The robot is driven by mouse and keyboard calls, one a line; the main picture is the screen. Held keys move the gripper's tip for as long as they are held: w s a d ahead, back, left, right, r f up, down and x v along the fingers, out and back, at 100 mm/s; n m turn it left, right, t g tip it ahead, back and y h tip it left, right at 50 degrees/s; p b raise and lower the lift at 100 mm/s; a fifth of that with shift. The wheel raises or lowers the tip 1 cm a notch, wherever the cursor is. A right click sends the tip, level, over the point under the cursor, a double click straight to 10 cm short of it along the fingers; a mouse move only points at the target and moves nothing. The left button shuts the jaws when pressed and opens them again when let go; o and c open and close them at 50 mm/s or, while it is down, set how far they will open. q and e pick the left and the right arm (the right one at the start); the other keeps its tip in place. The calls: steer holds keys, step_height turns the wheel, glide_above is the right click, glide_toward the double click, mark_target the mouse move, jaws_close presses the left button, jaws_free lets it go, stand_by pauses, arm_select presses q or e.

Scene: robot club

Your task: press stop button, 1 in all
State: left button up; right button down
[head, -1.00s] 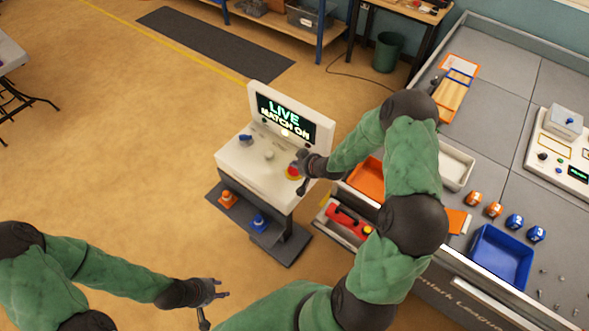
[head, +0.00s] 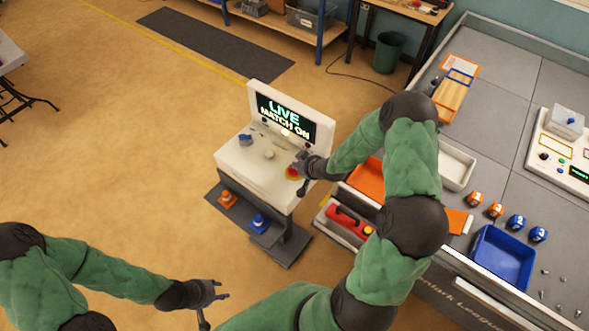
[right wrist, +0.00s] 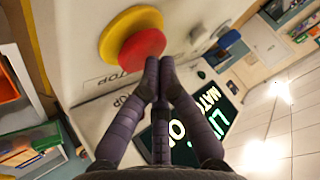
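The stop button is a red mushroom button (right wrist: 142,54) on a yellow base (right wrist: 128,28) in the right wrist view. In the head view the red and yellow button (head: 292,172) sits at the right of the white console (head: 235,160), partly hidden by my right gripper (head: 303,184). In the right wrist view the fingertips of my right gripper (right wrist: 160,68) are together, with nothing between them, right at the edge of the red cap; I cannot tell whether they touch it. The console screen (head: 287,120) reads "LIVE MATCH ON". My left gripper (head: 221,290) is open and empty, low over the floor.
The console also has a blue knob (head: 245,139) and a pale button (head: 269,154). A grey arena table (head: 490,95) with an orange tray, a blue tray (head: 500,258) and several small items is at right. Open floor (head: 100,150) lies left.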

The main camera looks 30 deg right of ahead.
steer(key=shift+f+b, duration=0.3)
steer(key=shift+f, duration=0.1)
stand_by(0.3)
steer(key=shift+r+p, duration=0.7)
steer(key=shift+r, duration=0.3)
steer(key=shift+r, duration=0.1)
steer(key=shift+r+p, duration=1.95)
steer(key=shift+r, duration=0.55)
steer(key=shift+a+f, duration=0.1)
steer(key=shift+f, duration=0.1)
